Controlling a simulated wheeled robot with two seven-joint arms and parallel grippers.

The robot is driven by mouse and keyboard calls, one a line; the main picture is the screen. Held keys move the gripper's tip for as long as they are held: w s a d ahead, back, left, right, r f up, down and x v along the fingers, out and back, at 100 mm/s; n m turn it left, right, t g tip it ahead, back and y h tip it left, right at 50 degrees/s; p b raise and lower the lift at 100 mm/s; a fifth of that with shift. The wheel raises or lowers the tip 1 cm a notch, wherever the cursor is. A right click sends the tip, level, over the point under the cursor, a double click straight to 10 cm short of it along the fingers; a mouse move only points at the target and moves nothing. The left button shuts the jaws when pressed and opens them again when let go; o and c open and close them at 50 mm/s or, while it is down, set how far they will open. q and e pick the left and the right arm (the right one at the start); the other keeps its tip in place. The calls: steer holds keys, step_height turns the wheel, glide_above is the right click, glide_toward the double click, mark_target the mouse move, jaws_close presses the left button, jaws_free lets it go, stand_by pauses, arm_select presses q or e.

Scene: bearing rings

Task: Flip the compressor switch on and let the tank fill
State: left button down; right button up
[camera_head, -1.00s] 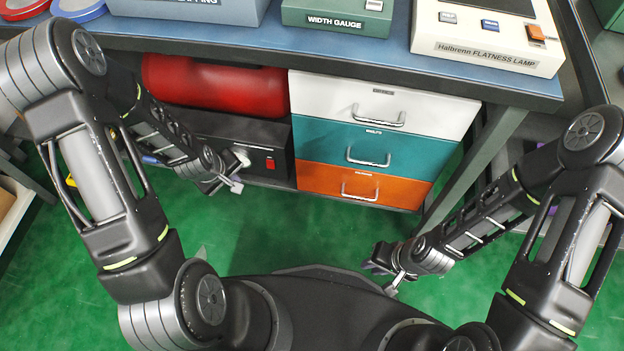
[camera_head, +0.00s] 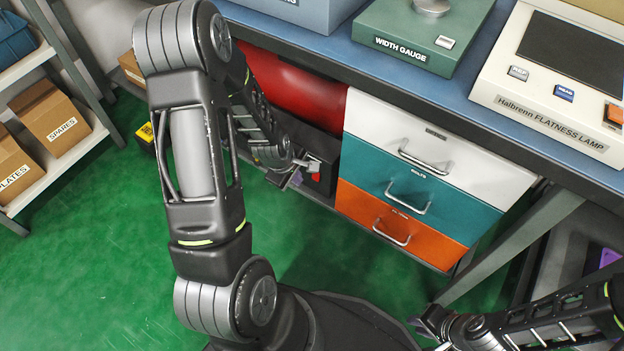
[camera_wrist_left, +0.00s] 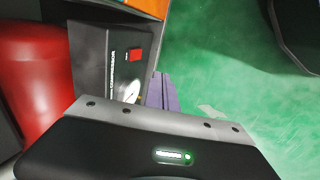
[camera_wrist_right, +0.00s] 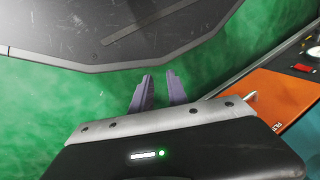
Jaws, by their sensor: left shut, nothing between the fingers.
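The compressor (camera_wrist_left: 95,60) is a black box under the bench, with a red switch (camera_wrist_left: 134,53) on its front and a round white gauge (camera_wrist_left: 131,91). Whether the switch is on or off I cannot tell; in the head view the switch (camera_head: 317,177) is a small red patch partly behind my left gripper. The red tank (camera_head: 298,82) lies above the compressor. My left gripper (camera_head: 306,172) is shut and empty in front of the compressor; its fingers (camera_wrist_left: 162,92) are beside the gauge, apart from the switch. My right gripper (camera_wrist_right: 158,90) is open and empty over the floor.
A drawer unit (camera_head: 410,185) with white, teal and orange drawers stands right of the compressor. The bench top (camera_head: 345,42) holds a width gauge box and a flatness lamp. A shelf (camera_head: 50,170) with cardboard boxes stands at the left. The green floor is mostly clear.

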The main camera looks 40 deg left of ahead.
mark_target(316, 176)
arm_select(q)
steer(key=w+f+b, duration=0.5)
steer(key=w+f, duration=0.2)
steer(key=f, duration=0.3)
steer(key=shift+w, duration=0.15)
steer(key=shift+a, duration=0.1)
